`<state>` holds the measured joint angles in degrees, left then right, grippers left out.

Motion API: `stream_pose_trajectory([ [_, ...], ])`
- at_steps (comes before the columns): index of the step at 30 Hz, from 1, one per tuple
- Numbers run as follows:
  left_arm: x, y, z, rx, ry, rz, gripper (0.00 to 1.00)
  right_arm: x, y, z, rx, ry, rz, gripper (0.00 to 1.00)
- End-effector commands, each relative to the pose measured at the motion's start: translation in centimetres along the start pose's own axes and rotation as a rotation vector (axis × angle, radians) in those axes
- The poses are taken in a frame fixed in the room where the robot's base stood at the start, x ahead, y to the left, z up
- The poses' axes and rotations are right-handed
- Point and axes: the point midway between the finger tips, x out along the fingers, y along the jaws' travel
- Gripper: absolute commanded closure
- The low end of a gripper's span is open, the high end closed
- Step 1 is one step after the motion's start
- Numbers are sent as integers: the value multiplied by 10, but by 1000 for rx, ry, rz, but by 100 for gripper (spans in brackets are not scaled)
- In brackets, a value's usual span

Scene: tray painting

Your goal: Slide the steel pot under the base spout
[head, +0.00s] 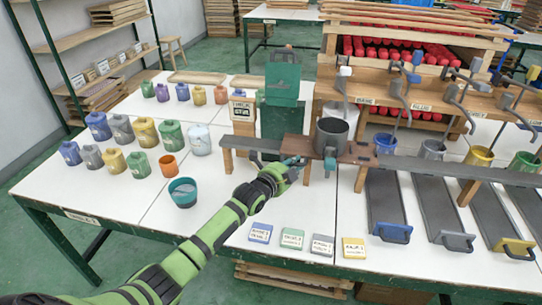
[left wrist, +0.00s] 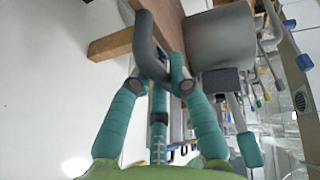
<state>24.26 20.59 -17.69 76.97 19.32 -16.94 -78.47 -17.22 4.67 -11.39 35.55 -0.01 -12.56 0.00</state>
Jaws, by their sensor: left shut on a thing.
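The steel pot (head: 331,138) is a dark grey open cylinder, upright on a reddish-brown board (head: 310,147) that lies across a long dark rail. The base spout (head: 343,72) hangs from the wooden rack near the "BASE" label, above and behind the pot. My left gripper (head: 293,166) is at the board's left front. In the left wrist view it (left wrist: 158,70) is shut on a dark curved handle (left wrist: 148,42) beside the brown board (left wrist: 170,15). The pot (left wrist: 222,38) stands right of the handle, apart from the fingers. My right gripper is not in view.
Blue (head: 385,143), grey, yellow and green buckets stand along the rail to the right, with dark trays (head: 386,204) in front. A teal cup (head: 182,192) and several paint jars stand on the left. Small labelled cards (head: 292,238) lie near the front edge.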

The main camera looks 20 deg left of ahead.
Motion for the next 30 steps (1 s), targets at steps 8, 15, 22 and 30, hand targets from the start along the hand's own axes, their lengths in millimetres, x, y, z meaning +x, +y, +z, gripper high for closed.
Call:
stream_pose_trajectory([
  [8,12,-2,-28,-2,1,-4,100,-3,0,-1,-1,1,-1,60],
  [15,13,-1,-29,-2,0,-4,100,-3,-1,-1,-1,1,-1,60],
  [22,12,-1,-28,-1,-1,-3,55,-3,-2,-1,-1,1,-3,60],
  [30,12,0,-28,0,-1,-2,55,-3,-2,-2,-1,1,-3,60],
])
